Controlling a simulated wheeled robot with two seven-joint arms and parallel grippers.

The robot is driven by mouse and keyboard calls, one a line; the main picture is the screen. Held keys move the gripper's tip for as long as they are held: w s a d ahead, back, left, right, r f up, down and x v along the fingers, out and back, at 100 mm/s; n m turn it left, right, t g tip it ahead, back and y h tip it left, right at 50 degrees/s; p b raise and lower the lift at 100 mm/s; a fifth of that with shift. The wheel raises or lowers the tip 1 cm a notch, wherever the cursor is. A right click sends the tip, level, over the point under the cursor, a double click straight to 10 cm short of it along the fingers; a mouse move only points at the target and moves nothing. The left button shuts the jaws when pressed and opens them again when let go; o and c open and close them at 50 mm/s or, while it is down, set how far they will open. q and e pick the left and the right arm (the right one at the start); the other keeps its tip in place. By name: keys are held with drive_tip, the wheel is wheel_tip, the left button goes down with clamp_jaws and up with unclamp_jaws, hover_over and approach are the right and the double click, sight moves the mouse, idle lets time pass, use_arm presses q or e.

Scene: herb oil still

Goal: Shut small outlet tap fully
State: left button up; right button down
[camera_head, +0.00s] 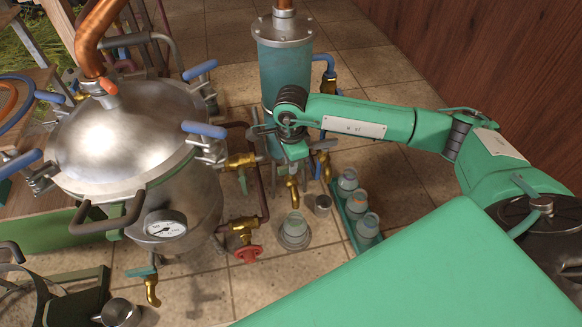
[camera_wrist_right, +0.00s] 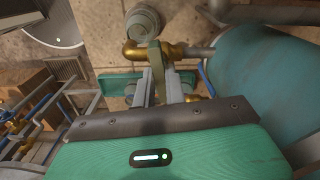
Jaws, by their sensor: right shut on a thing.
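The small outlet tap is a brass tap (camera_head: 291,186) low on the blue-grey cylinder (camera_head: 284,75), its spout above a glass jar (camera_head: 294,226). In the right wrist view its brass body (camera_wrist_right: 134,52) shows just past my fingertips. A flat greenish lever (camera_wrist_right: 154,53) stands between the fingers. My right gripper (camera_wrist_right: 160,76) is shut on this lever. In the head view my right wrist hides the upper part of the tap and most of the grip. The lever's exact angle is hard to tell. My left gripper is out of view.
A steel still pot (camera_head: 123,140) with blue-handled clamps and a gauge stands at left. Other brass taps are close by, one with a red handwheel (camera_head: 248,253). A green tray (camera_head: 352,217) of jars stands right of the tap. A wooden wall (camera_head: 490,50) is at right.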

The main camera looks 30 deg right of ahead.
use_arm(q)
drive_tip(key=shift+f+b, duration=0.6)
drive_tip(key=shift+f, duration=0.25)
use_arm(e)
drive_tip(key=shift+m, duration=1)
drive_tip(key=shift+d, duration=0.1)
drive_tip(key=c, duration=1.5)
unclamp_jaws()
drive_tip(key=shift+o, duration=0.2)
